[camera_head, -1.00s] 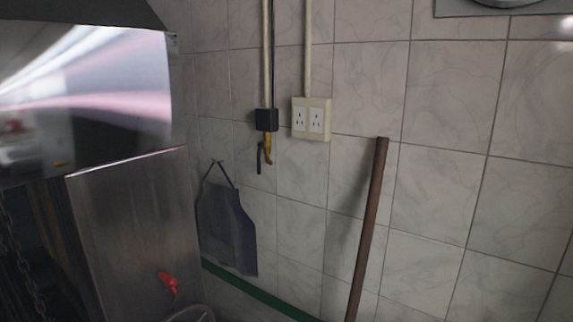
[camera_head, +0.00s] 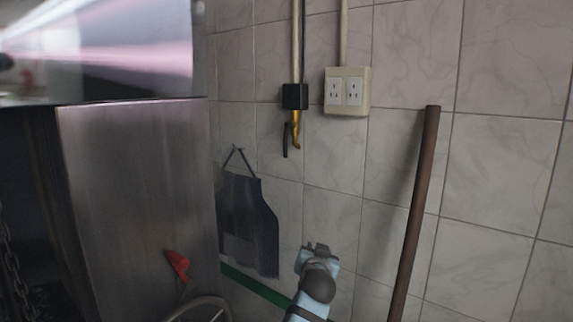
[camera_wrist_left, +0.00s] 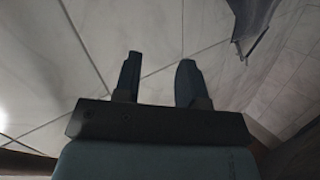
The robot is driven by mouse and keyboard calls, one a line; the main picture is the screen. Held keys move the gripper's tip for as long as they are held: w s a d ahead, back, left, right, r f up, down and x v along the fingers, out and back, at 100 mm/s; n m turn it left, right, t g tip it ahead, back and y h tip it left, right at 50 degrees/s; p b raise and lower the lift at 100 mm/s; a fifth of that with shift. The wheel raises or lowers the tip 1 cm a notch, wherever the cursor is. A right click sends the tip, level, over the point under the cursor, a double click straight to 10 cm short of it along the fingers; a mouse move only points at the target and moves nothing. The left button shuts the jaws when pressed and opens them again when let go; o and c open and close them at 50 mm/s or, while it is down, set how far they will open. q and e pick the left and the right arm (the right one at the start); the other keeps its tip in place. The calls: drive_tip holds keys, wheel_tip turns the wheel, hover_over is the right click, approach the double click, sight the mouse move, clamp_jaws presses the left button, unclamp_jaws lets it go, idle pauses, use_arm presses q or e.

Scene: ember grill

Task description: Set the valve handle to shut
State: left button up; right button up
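A red handle (camera_head: 177,265) shows at the lower left of the head view, by the steel cabinet front; it looks like a valve handle, but its exact setting is hard to tell. My left gripper (camera_head: 320,248) is in the lower middle of the head view, to the right of the red handle and well apart from it, in front of the tiled wall. In the left wrist view its two dark fingers (camera_wrist_left: 157,80) are apart with nothing between them. My right gripper is not in view.
A dark apron (camera_head: 248,225) hangs on the wall between handle and gripper. A brown pole (camera_head: 415,210) leans at right. A curved metal rim (camera_head: 205,302) lies below the handle. A socket (camera_head: 347,92) and a black box with a yellow fitting (camera_head: 295,122) are on the wall.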

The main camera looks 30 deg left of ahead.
use_arm(q)
drive_tip(key=w+a+r+n+g+y+b, duration=0.1)
drive_tip(key=a+r+n+y+b, duration=0.1)
drive_tip(key=r, duration=0.5)
drive_tip(key=w+a+r+n+y+b, duration=0.1)
drive_tip(key=w+r+n+y+b, duration=0.15)
drive_tip(key=r, duration=0.45)
drive_tip(key=n+g+y+b, duration=0.2)
drive_tip(key=n+b, duration=0.1)
drive_tip(key=n, duration=0.1)
approach(286, 149)
drive_tip(key=p+x, duration=0.1)
drive_tip(key=x, duration=0.8)
drive_tip(key=shift+w+a, duration=0.1)
drive_tip(key=shift+a, duration=0.05)
drive_tip(key=shift+w+a, duration=0.45)
drive_tip(key=shift+a, duration=0.1)
clamp_jaws()
